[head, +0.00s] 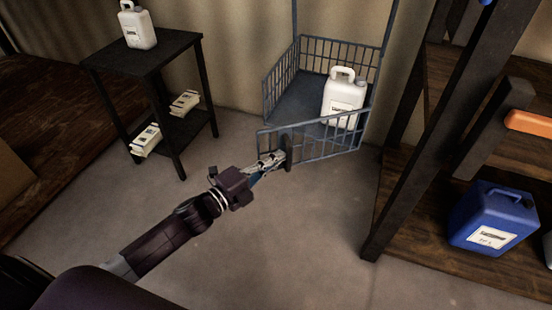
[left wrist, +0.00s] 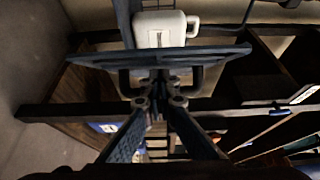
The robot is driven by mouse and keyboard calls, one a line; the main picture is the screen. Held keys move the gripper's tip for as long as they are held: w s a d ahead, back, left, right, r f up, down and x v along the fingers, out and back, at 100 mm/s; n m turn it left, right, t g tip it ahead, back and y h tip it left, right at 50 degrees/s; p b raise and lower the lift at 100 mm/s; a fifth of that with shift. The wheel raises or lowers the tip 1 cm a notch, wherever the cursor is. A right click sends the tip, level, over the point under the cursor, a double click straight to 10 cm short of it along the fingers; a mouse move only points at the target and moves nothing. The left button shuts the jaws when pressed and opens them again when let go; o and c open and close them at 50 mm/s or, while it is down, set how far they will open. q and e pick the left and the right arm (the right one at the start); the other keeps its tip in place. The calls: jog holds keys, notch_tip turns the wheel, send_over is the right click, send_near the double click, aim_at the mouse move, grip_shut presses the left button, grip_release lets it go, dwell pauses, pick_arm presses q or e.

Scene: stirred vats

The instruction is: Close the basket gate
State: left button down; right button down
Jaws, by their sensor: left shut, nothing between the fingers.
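The blue-grey basket (head: 270,92) has barred sides and stands against the wall. Its barred gate (head: 335,140) is at the front and also shows in the left wrist view (left wrist: 215,55). The gate's left end stands apart from the basket's left side wall, so it looks partly open. A dark handle (head: 288,152) sticks out from the gate's outer face; it also shows in the left wrist view (left wrist: 197,82). My left gripper (head: 279,158) is shut and empty, with its fingertips at the handle. Whether they touch it I cannot tell. My right gripper is not in view.
A white jug (head: 342,98) stands in the basket. A dark side table (head: 150,55) with another white jug (head: 138,25) is at the left. A wooden shelf with a blue canister (head: 490,215) is at the right. The floor between is clear.

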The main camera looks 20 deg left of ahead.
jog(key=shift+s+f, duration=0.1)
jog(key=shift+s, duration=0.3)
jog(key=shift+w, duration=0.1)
